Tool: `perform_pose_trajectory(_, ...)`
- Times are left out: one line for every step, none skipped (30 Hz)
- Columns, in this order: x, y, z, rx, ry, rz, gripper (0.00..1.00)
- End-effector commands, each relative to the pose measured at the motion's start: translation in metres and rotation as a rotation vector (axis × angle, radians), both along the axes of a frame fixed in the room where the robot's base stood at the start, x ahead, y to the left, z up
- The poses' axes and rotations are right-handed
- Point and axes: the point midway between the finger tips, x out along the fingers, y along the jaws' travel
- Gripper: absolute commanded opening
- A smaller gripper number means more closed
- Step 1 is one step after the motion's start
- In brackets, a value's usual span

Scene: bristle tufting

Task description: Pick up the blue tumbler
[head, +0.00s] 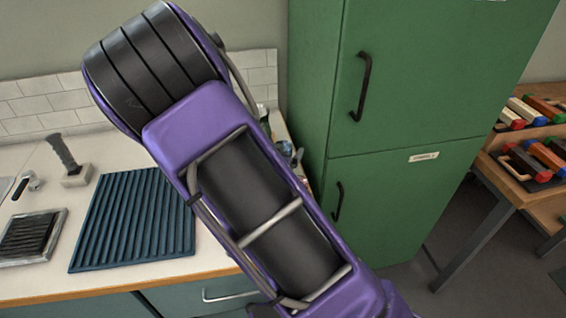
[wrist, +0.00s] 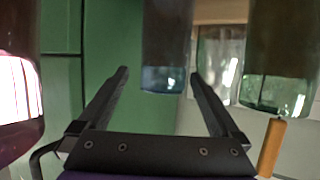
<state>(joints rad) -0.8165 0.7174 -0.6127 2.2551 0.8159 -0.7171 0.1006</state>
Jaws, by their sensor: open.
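The blue tumbler (wrist: 166,45) shows in the wrist view as a translucent bluish glass at the upper middle, its top cut off by the frame. My gripper (wrist: 160,76) is open and empty, with the tumbler's lower end in line with the gap between its two fingers. I cannot tell whether the tumbler is between the fingertips or just beyond them. In the head view my arm hides the gripper, and only small glassy bits show beside the arm, too small to tell apart.
In the wrist view a green glass (wrist: 282,55) stands close on the right and a dark red glassy thing (wrist: 18,90) on the left. A wooden handle (wrist: 271,147) is lower right. A green cabinet (head: 400,120) borders the counter; a ribbed blue mat (head: 135,220) lies left.

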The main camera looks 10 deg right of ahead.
Motion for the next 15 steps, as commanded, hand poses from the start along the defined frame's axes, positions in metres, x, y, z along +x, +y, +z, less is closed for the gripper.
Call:
perform_pose_trajectory(0.008, -0.004, -0.005, -0.003, 0.000, -0.003, 0.99)
perform_pose_trajectory(0.012, -0.005, -0.006, -0.002, 0.000, -0.002, 0.99)
perform_pose_trajectory(0.018, -0.006, -0.008, -0.003, 0.001, -0.002, 0.99)
perform_pose_trajectory(0.021, -0.009, -0.010, -0.003, 0.000, -0.003, 0.99)
perform_pose_trajectory(0.024, -0.011, -0.012, -0.002, 0.001, -0.003, 0.99)
perform_pose_trajectory(0.027, -0.012, -0.013, -0.001, 0.001, -0.003, 0.99)
perform_pose_trajectory(0.029, -0.013, -0.014, -0.001, 0.000, -0.002, 0.99)
perform_pose_trajectory(0.030, -0.014, -0.015, -0.001, 0.001, -0.003, 0.99)
perform_pose_trajectory(0.032, -0.014, -0.015, 0.000, 0.001, -0.002, 0.99)
perform_pose_trajectory(0.032, -0.015, -0.015, 0.000, 0.001, -0.002, 0.99)
perform_pose_trajectory(0.032, -0.015, -0.015, 0.000, 0.001, -0.002, 0.99)
perform_pose_trajectory(0.032, -0.014, -0.015, 0.000, 0.001, -0.001, 0.99)
perform_pose_trajectory(0.032, -0.014, -0.015, 0.000, 0.001, -0.001, 0.99)
perform_pose_trajectory(0.032, -0.014, -0.015, 0.000, 0.001, -0.001, 0.99)
perform_pose_trajectory(0.032, -0.014, -0.015, 0.000, 0.001, -0.001, 0.99)
